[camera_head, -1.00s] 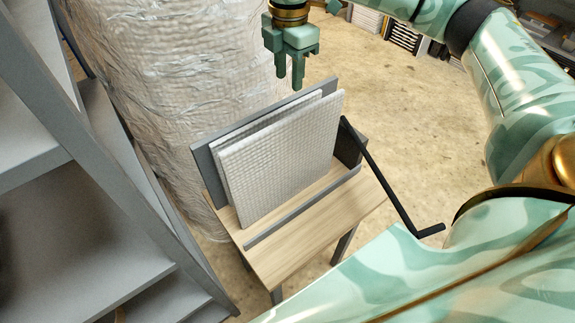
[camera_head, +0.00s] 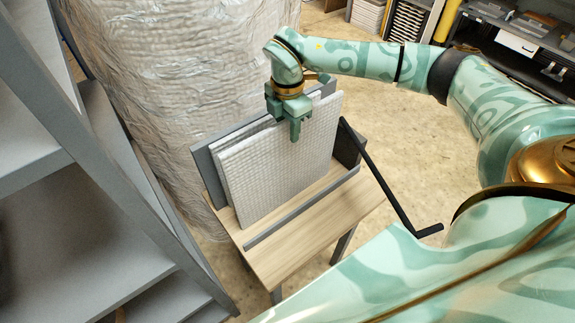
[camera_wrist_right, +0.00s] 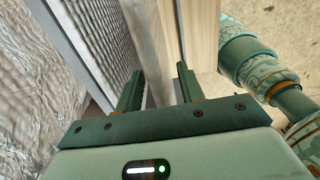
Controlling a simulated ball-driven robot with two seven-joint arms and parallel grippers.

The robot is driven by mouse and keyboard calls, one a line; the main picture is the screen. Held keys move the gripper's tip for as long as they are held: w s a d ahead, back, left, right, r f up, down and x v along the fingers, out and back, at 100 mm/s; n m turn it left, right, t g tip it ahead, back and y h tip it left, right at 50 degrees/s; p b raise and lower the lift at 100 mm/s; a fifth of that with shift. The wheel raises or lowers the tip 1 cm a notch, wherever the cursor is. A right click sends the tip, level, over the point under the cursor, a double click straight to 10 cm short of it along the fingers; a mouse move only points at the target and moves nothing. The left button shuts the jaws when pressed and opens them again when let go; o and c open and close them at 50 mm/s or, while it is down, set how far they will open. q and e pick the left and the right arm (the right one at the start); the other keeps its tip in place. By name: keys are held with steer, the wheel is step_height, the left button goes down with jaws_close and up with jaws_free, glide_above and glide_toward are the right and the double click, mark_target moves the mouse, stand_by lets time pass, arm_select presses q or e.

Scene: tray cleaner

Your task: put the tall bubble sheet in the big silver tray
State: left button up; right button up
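Two whitish, dimpled bubble sheets stand upright, side by side, in a holder on a small wooden table. The front bubble sheet (camera_head: 285,165) looks the taller; the rear one (camera_head: 226,146) is mostly hidden behind it. My right gripper (camera_head: 294,128) is at the top edge of the front sheet, pointing down, with one finger before its front face. In the right wrist view, the gripper's fingers (camera_wrist_right: 160,72) are apart, with the front sheet's edge (camera_wrist_right: 150,45) between them; I see a gap on the right side. My left gripper and the big silver tray are not in view.
The table (camera_head: 300,231) has a grey back panel (camera_head: 205,170), a low front rail (camera_head: 300,208) and a black crank-shaped bar (camera_head: 385,180) on its right. A large wrapped roll (camera_head: 150,90) stands behind, and grey shelving (camera_head: 80,240) stands left.

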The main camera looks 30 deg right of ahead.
jaws_close()
steer(key=shift+r, duration=0.1)
